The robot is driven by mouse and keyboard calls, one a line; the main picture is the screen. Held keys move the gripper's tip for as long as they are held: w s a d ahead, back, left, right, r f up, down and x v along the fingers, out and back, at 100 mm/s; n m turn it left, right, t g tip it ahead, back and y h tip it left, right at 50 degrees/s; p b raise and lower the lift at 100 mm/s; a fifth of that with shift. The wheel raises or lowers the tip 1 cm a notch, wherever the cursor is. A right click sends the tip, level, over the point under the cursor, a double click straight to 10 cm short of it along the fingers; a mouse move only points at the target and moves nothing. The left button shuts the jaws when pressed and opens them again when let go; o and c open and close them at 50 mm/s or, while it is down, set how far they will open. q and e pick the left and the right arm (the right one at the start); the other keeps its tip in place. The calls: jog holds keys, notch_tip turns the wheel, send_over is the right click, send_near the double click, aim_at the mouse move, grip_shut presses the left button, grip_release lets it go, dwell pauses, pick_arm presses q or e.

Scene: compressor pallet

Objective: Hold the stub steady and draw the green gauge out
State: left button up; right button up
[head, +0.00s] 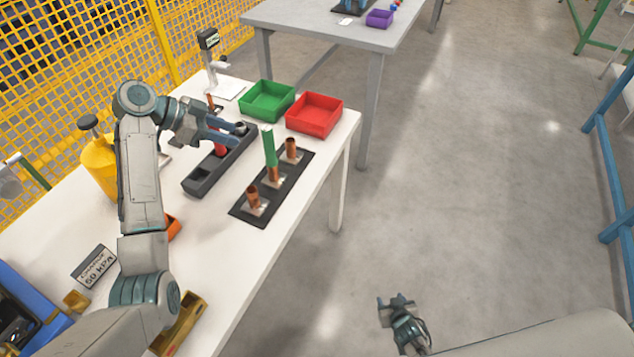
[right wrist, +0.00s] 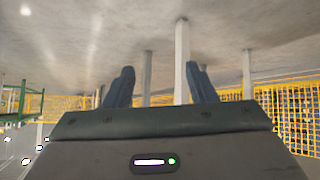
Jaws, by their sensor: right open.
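The green gauge (head: 269,146) stands upright in the middle copper stub (head: 272,174) of a row in a black base (head: 237,210). A near stub (head: 253,197) and a far stub (head: 291,149) stand beside it with nothing in them. My left gripper (head: 238,131) is over the dark rack, left of the green gauge and apart from it. Its two fingers look spread. A red gauge (head: 220,149) shows in the rack, partly hidden by a finger. My right gripper (head: 396,300) is open and empty, off the table's right side; its spread fingers show in the right wrist view (right wrist: 162,85).
The dark rack (head: 198,180) lies left of the stubs. A green bin (head: 267,101) and a red bin (head: 314,114) stand behind. A yellow bottle (head: 98,160) and a pressure sign (head: 94,266) are at left. The table's front-right area is clear.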

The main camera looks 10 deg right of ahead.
jog(key=w+a+r+t+y, duration=0.1)
jog(key=w+a+r+t, duration=0.1)
jog(key=w+r, duration=0.4)
jog(key=w+a+r+t+y, duration=0.1)
jog(key=w+a+r+t, duration=0.15)
jog(key=w+r, duration=0.3)
jog(key=n+g+y, duration=0.3)
jog(key=n+y, duration=0.8)
jog(key=y, duration=0.3)
send_near(282, 181)
notch_tip(282, 181, up, 5)
jog(key=x, duration=1)
jog(key=shift+f, duration=0.4)
grip_shut()
